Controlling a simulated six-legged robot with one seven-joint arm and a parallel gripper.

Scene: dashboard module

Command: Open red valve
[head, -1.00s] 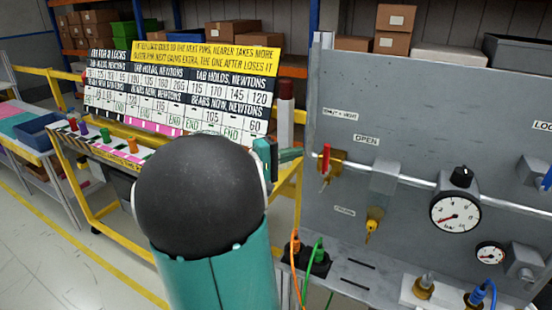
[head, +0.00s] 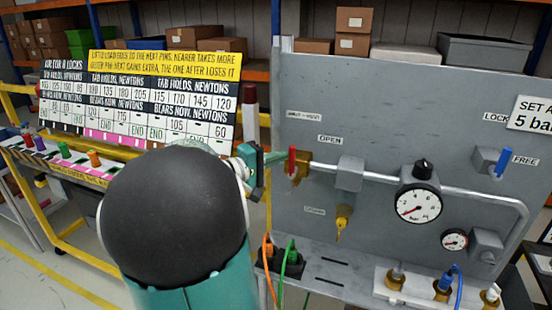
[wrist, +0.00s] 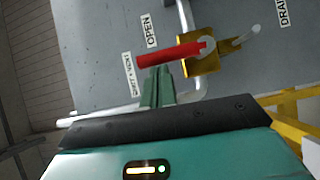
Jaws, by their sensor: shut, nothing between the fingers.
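The red valve handle (head: 292,161) points up from its brass body (head: 304,168) at the left of the grey panel. In the wrist view the red handle (wrist: 170,54) runs left from the brass body (wrist: 199,60), its free end near the "SHUT + VENT" label (wrist: 130,74). The "OPEN" label (head: 330,139) is up and to the right of the valve in the head view. My gripper (wrist: 158,72) is shut and empty, its green fingertips right beside the handle. I cannot tell whether they touch it. In the head view my gripper (head: 280,157) is left of the handle, partly hidden by my arm.
Orange and green cables (head: 291,258) rise below. A yellow-framed bench with a sign board (head: 150,95) stands left.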

